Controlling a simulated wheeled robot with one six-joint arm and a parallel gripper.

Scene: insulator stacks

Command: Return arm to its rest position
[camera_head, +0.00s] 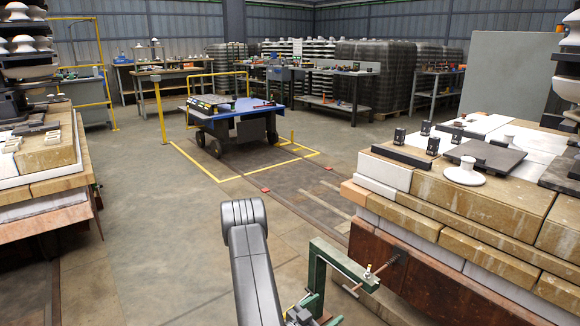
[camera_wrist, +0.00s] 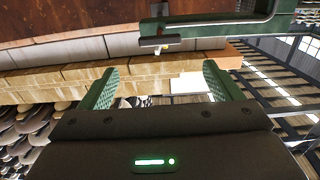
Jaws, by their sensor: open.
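My arm (camera_head: 255,270) rises at the bottom centre of the head view, with its grey link upright and bent at the top. My gripper (camera_wrist: 161,68) shows in the wrist view with its two green fingers spread wide. Nothing is held between them. I cannot make out the fingers clearly in the head view. A green bracket (camera_head: 342,264) with a screw rod stands just right of my arm. A green bracket also crosses the top right of the wrist view (camera_wrist: 215,25), apart from the fingers.
A block-built bench (camera_head: 455,207) with small black parts stands at the right. Another block stack (camera_head: 45,158) with insulators stands at the left. A blue-topped cart (camera_head: 240,108) sits in a yellow floor frame. The floor (camera_head: 150,220) between is clear.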

